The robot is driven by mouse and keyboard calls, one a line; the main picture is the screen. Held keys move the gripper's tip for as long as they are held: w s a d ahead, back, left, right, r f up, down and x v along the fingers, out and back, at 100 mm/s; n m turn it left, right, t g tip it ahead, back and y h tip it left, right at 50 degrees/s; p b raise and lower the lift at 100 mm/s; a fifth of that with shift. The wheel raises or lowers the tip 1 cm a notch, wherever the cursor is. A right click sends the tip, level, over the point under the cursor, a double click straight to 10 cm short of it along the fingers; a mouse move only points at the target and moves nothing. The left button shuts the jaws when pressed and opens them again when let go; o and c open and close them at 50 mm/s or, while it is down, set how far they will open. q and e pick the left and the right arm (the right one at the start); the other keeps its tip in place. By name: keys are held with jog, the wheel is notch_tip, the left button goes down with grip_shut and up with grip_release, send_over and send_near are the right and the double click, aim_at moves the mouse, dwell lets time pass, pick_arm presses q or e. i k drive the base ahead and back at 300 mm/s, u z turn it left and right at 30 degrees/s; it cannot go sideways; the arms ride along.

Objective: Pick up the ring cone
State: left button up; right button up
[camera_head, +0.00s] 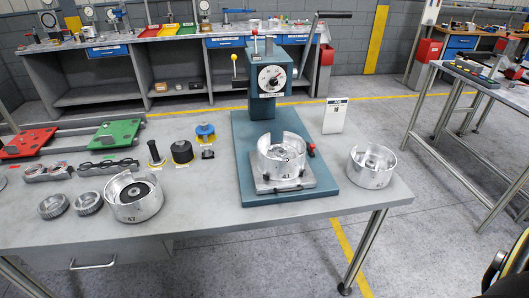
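I cannot tell for sure which part is the ring cone. A black, rounded part with a yellowish base (182,152) stands on the grey table, left of the teal press. Left of it is a black part with a narrow upright stem and a wider foot (156,154). Behind them is a blue and yellow part (205,132), with a small dark piece (208,154) in front of it. Neither of my grippers shows in this view, and nothing here is being held.
The teal press (268,80) holds a silver drum (281,157) under its ram. Other silver drums stand left (133,197) and right (371,166). Two gears (53,206) (88,203), a white sign (335,116), and red (28,142) and green (115,134) pallets are on the table. Its front middle is bare.

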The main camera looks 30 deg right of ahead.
aim_at(207, 152)
jog(key=u, duration=0.75)
jog(key=k, duration=0.9)
jog(key=z, duration=1.45)
jog(key=i, duration=0.55)
